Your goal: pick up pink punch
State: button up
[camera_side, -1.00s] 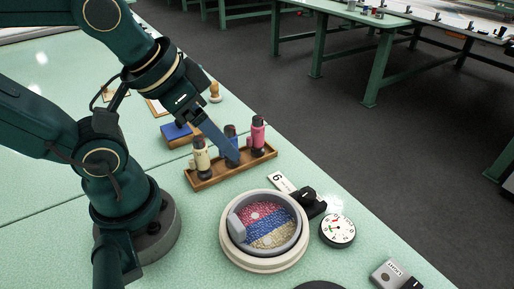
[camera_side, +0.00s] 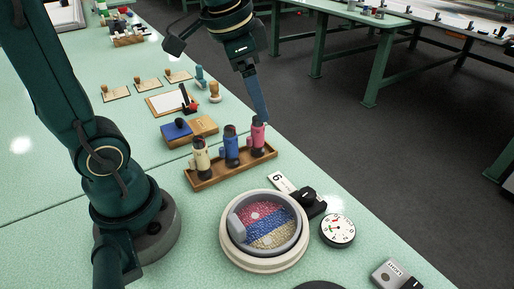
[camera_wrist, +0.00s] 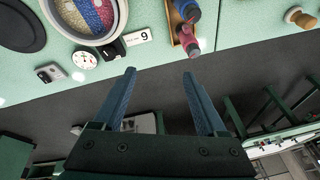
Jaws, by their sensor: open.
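The pink punch (camera_side: 258,134) stands upright at the right end of a wooden rack (camera_side: 238,169), beside a blue punch (camera_side: 231,146) and a cream punch (camera_side: 201,158). My gripper (camera_side: 264,119) is by the pink punch's top in the side view, its finger overlapping it; I cannot tell whether they touch. In the wrist view my open, empty gripper (camera_wrist: 159,73) points toward the table edge. The pink punch (camera_wrist: 190,43) shows there beyond the right fingertip, not between the fingers.
A round dish with pink, blue and yellow tufting (camera_side: 265,258) stands in front of the rack. A blue-topped pad block (camera_side: 190,131) stands behind the rack. Floor lies beyond the table edge.

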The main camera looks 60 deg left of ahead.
jog(key=g, duration=0.2)
send_over(257, 124)
jog(key=d, duration=0.2)
notch_tip(257, 124, down, 5)
jog(key=shift+n+g+h, duration=0.3)
jog(key=shift+g, duration=0.6)
jog(key=a+f, duration=0.1)
jog(key=f, duration=0.2)
jog(key=w+a+f, duration=0.1)
jog(key=shift+a+f, duration=0.25)
jog(key=shift+a, duration=0.1)
jog(key=shift+s+a+f, duration=0.1)
jog(key=shift+s+f, duration=0.05)
jog(key=shift+f, duration=2.55)
grip_shut()
